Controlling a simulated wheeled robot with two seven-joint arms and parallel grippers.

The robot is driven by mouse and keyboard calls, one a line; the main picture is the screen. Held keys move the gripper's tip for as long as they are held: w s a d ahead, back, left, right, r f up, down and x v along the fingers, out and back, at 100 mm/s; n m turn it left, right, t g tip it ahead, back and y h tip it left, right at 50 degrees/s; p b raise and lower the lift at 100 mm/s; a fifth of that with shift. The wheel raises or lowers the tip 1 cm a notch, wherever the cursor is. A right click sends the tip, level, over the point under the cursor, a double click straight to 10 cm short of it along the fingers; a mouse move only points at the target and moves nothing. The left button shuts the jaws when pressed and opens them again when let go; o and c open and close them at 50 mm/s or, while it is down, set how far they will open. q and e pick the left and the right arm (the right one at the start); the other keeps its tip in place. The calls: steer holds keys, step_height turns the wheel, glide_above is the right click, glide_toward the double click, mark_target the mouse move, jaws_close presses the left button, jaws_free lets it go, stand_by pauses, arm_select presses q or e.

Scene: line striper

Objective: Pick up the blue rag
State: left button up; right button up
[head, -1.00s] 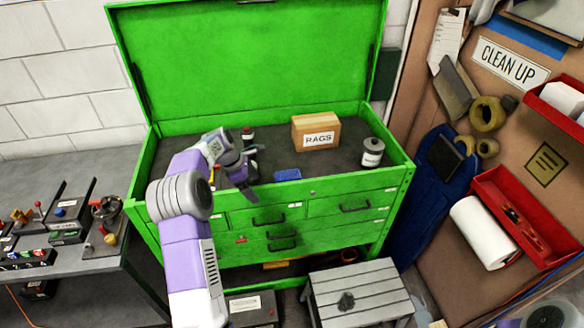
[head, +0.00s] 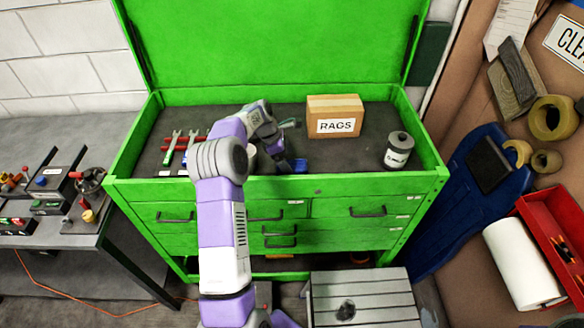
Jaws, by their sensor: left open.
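The blue rag (head: 300,165) lies on the dark floor of the open green tool chest (head: 392,222), near its front edge. It is small and partly hidden by my left gripper. My left gripper (head: 284,145) is open, inside the chest, just left of and above the rag. I cannot tell whether a finger touches the rag. My left arm comes up from below across the chest's front. My right gripper does not show.
A cardboard box marked RAGS (head: 334,116) stands behind the rag. A grey can (head: 398,150) stands at the right. Wrenches (head: 172,148) lie at the chest's left. The raised lid (head: 270,45) closes off the back. A grey slatted stool (head: 362,298) stands in front.

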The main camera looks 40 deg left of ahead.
arm_select(q)
steer(key=x, duration=0.2)
steer(key=shift+w+d+f, duration=0.1)
steer(key=shift+w+f, duration=0.05)
steer(key=shift+f, duration=0.15)
steer(key=c, duration=1.1)
steer(key=shift+r, duration=0.2)
step_height(320, 180, up, 10)
steer(key=shift+f+p, duration=0.1)
steer(key=shift+p, duration=0.4)
